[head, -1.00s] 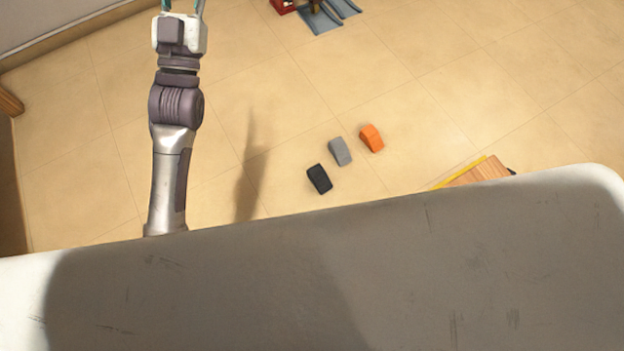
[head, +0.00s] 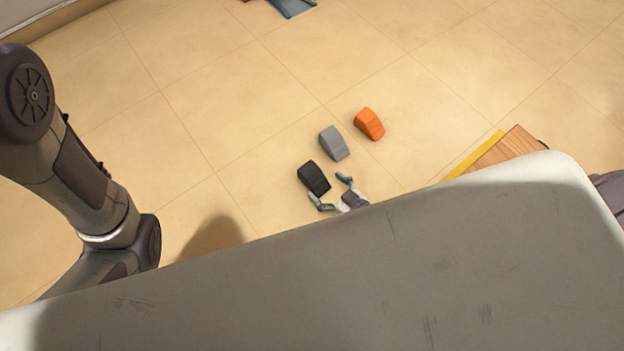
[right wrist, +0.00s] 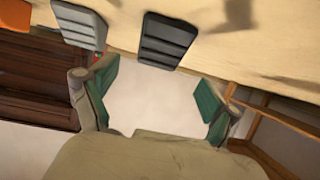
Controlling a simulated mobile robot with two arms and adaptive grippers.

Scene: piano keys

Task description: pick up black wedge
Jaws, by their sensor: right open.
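The black wedge (head: 314,177) lies on the tiled floor just beyond the edge of my pale body panel in the head view. It also shows at the top of the right wrist view (right wrist: 166,40), with ridges across its face. My right gripper (head: 330,191) is open and empty, its fingertips close to the near side of the black wedge. In the right wrist view the green-padded fingers (right wrist: 158,86) are spread apart, with the wedge beyond them. I cannot tell whether a fingertip touches it. My left gripper is not in view.
A grey wedge (head: 334,143) and an orange wedge (head: 369,124) lie beyond the black one, up and to the right. A wooden piece with a yellow edge (head: 498,150) is at the right. Open floor lies to the left.

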